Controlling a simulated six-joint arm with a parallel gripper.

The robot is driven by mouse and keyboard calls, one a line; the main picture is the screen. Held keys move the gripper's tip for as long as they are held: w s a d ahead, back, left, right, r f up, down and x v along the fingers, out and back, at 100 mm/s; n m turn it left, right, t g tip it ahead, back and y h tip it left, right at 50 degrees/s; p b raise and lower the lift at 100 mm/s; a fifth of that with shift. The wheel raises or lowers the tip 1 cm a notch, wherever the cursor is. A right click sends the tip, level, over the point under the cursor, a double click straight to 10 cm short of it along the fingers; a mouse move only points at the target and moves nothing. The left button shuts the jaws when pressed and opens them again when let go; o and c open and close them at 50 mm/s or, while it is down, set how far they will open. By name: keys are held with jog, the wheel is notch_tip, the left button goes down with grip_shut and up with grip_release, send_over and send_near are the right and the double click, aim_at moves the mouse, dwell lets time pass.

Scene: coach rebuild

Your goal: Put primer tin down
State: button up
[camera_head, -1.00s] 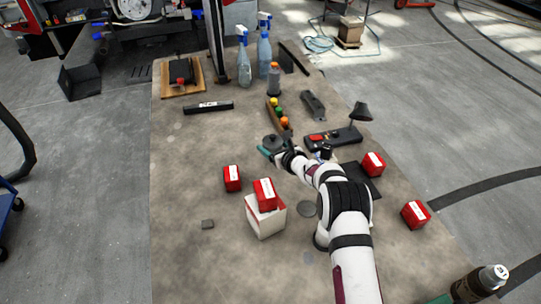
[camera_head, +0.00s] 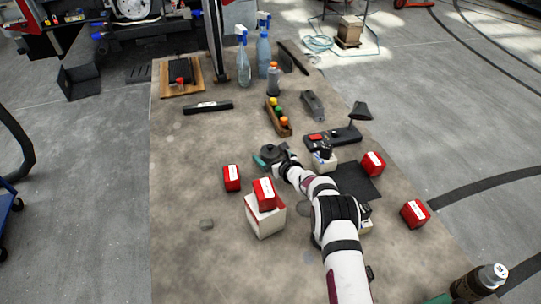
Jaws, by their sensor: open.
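Several red tins with white labels are in view, and I cannot tell which one is the primer tin. One red tin (camera_head: 232,178) stands on the table left of centre. Another red tin (camera_head: 265,193) sits on top of a white box (camera_head: 265,222). A third (camera_head: 373,163) stands right of my arm, and one more (camera_head: 415,213) is near the table's right edge. My gripper (camera_head: 264,160) is open, beyond and to the right of the left tin and apart from it. I see nothing held, though the fingertips are small and partly hidden by the wrist.
A dark mat (camera_head: 358,182) lies right of my arm. A wooden holder (camera_head: 277,118) with coloured items, a black device (camera_head: 333,138) and spray bottles (camera_head: 244,62) are farther back. The left of the table is mostly clear.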

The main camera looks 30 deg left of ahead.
jog(key=shift+r, duration=0.2)
jog(key=v, duration=1.2)
jog(key=s+d+r+m+t+h, duration=0.1)
jog(key=d+r+m+h, duration=0.45)
jog(key=d+m, duration=0.55)
jog(key=d+r+m+h, duration=0.4)
jog(key=d+r+m, duration=0.3)
jog(key=d+m, duration=0.45)
jog(key=s+d+r+m+g+h, duration=0.15)
jog(key=s+d+m, duration=0.25)
jog(key=s+m, duration=0.45)
jog(key=s+d+r+m+g+h, duration=0.1)
jog(key=s+d+r+m+g, duration=0.3)
jog(key=s+m, duration=0.45)
jog(key=s+a+m+g+y, duration=0.1)
jog(key=s+m+g+y, duration=0.1)
jog(key=s+m, duration=1.1)
jog(key=s+g, duration=0.1)
jog(key=s, duration=0.5)
jog(key=shift+f+y, duration=0.3)
